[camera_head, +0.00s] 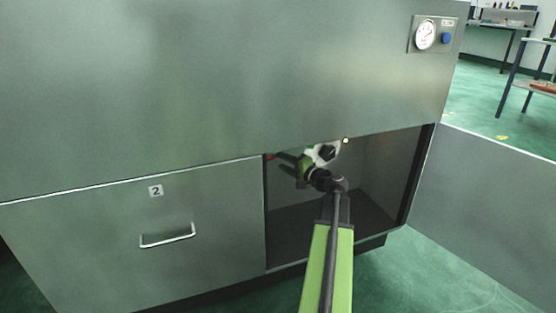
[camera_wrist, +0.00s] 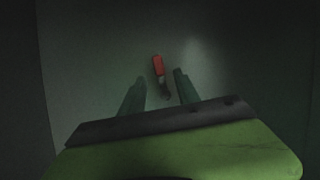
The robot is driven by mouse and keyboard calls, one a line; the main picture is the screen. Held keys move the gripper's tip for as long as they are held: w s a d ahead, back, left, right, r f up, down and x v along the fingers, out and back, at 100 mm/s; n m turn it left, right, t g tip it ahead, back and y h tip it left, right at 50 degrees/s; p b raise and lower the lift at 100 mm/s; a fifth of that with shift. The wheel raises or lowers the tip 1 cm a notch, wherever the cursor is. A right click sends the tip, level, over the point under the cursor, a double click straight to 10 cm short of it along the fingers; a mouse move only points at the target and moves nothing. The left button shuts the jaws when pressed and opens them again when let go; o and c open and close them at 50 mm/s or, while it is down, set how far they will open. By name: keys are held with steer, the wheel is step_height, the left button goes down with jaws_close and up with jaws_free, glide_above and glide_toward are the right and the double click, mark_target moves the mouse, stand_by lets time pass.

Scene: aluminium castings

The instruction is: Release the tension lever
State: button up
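A lever with a red grip (camera_wrist: 158,65) and a dark stem shows in the wrist view, against a pale grey surface inside a dim compartment. I take it for the tension lever. In the head view only a small red bit (camera_head: 270,156) shows at the compartment's left edge. My gripper (camera_head: 282,163) reaches into the open compartment. In the wrist view my gripper (camera_wrist: 159,76) has its two fingers apart, with the lever between or beyond their tips. Nothing is gripped. I cannot tell the depth gap or whether they touch.
The open compartment (camera_head: 370,190) sits low in a grey metal cabinet, with its door (camera_head: 490,195) swung out to the right. A closed panel with a handle (camera_head: 167,236) and label 2 is on the left. A gauge (camera_head: 424,35) and blue knob (camera_head: 446,38) sit upper right.

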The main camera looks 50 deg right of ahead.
steer(key=s+a, duration=0.1)
steer(key=s, duration=1.2)
steer(key=shift+s+r+p, duration=0.15)
steer(key=shift+r+p, duration=0.15)
steer(key=shift+r, duration=0.1)
steer(key=shift+a, duration=0.1)
